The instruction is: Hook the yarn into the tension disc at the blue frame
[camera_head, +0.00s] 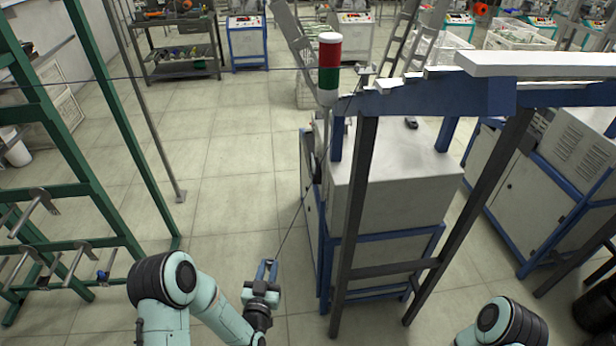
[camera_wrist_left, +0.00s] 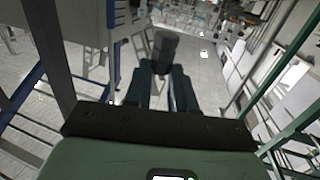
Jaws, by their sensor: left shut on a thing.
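My left gripper (camera_head: 267,268) is low in front of the white and blue machine, left of its lower edge. It is shut on the yarn (camera_head: 288,228), a thin dark line that rises up and right from the fingers towards the machine's left side. In the left wrist view my gripper (camera_wrist_left: 158,88) shows two dark fingers with a dark grey block between them; the yarn is not clear there. The blue frame (camera_head: 440,97) spans the upper right, well above the gripper. A small light fitting (camera_head: 367,69) is near its left end; I cannot tell whether it is the tension disc. My right gripper is out of view.
The white and blue machine (camera_head: 392,190) stands under the frame, with grey legs (camera_head: 356,220) in front. A red and green signal lamp (camera_head: 329,68) stands at the frame's left end. A green rack (camera_head: 75,160) is at left. The tiled floor between is clear.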

